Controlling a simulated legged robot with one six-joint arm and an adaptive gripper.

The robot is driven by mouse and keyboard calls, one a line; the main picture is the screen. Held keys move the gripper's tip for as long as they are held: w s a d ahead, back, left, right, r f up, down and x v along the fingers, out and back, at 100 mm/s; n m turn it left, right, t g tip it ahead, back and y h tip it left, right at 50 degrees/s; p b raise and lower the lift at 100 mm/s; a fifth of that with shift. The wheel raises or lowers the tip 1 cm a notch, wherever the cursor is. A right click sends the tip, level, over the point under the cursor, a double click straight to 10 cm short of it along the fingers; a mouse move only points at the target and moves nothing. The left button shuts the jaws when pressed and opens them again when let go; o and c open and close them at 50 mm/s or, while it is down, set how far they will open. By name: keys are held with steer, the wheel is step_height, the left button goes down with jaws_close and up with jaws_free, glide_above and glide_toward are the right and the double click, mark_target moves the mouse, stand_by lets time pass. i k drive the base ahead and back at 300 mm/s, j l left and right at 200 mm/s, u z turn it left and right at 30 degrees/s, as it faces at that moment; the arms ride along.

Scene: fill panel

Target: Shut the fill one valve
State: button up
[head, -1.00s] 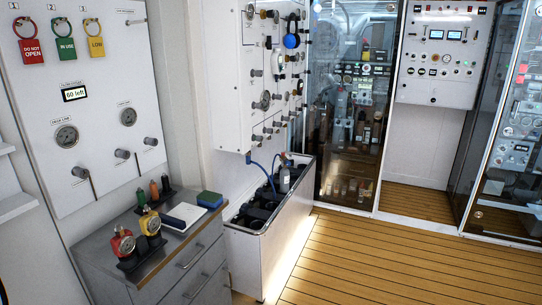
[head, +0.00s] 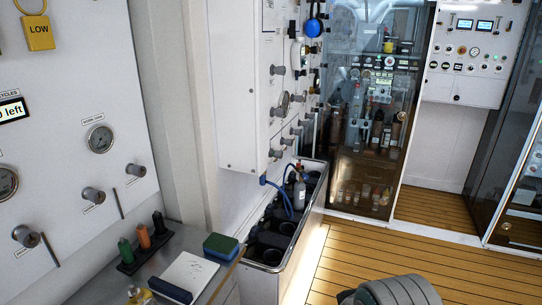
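The white panel (head: 268,95) in the middle of the head view is seen at a steep angle. It carries several grey round knobs, one at the upper edge (head: 277,71) and a row low down (head: 276,153), plus gauges. Their labels are too small to read, so I cannot tell which knob is the fill one valve. A nearer white panel at the left (head: 60,110) also has several grey knobs (head: 93,196). A dark grey rounded part, probably of my arm, shows at the bottom right. My gripper's fingers are not in view.
A bin with a bottle (head: 299,192) and a blue hose (head: 283,193) stands below the middle panel. Wooden floor (head: 410,250) is open at right.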

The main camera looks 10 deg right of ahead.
mark_target(279, 154)
steer(key=i+l+u, duration=0.1)
steer(key=i+l, duration=0.15)
steer(key=i, duration=0.2)
steer(key=i+l+u, duration=0.1)
steer(key=i+l, duration=0.25)
steer(key=i, duration=0.05)
